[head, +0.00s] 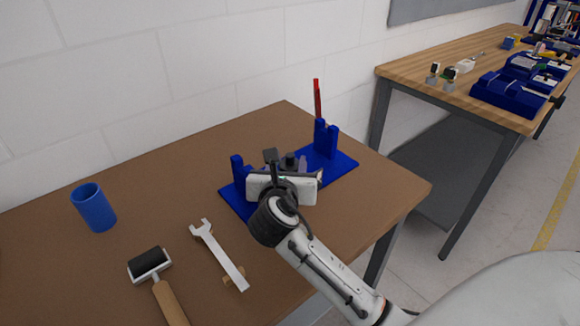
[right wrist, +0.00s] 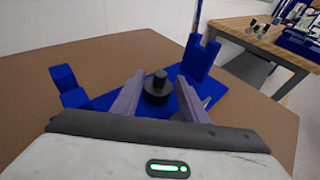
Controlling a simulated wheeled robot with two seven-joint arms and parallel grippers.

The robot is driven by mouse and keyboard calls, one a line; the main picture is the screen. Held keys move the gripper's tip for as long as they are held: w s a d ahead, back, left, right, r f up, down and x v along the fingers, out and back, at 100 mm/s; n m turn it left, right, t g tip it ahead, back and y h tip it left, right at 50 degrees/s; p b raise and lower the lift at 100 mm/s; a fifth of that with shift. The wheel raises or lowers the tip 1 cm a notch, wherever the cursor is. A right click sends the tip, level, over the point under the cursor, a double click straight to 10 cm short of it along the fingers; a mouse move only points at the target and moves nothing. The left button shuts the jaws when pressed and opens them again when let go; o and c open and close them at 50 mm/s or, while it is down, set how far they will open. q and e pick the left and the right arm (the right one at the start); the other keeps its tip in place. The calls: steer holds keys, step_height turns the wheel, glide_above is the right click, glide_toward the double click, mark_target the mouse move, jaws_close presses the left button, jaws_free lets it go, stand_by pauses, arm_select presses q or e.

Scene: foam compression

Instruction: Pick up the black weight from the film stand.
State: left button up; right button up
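The black weight (right wrist: 156,92), a short dark cylinder with a narrower knob on top, stands on the blue base of the film stand (right wrist: 215,96) in the right wrist view. In the head view the weight (head: 290,160) is partly hidden behind my right gripper. The film stand (head: 340,167) has blue uprights at both ends. My right gripper (right wrist: 160,80) is open, with one greyish-purple finger on each side of the weight. Gaps show between the fingers and the weight. My left gripper is in neither view.
A red upright object (head: 317,98) stands behind the stand. A wooden bench (head: 420,88) with blue fixtures is at the right.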

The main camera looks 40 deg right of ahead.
steer(key=shift+w+d+f, duration=0.2)
steer(key=shift+w+d, duration=0.3)
jaws_close()
steer(key=shift+r, duration=0.25)
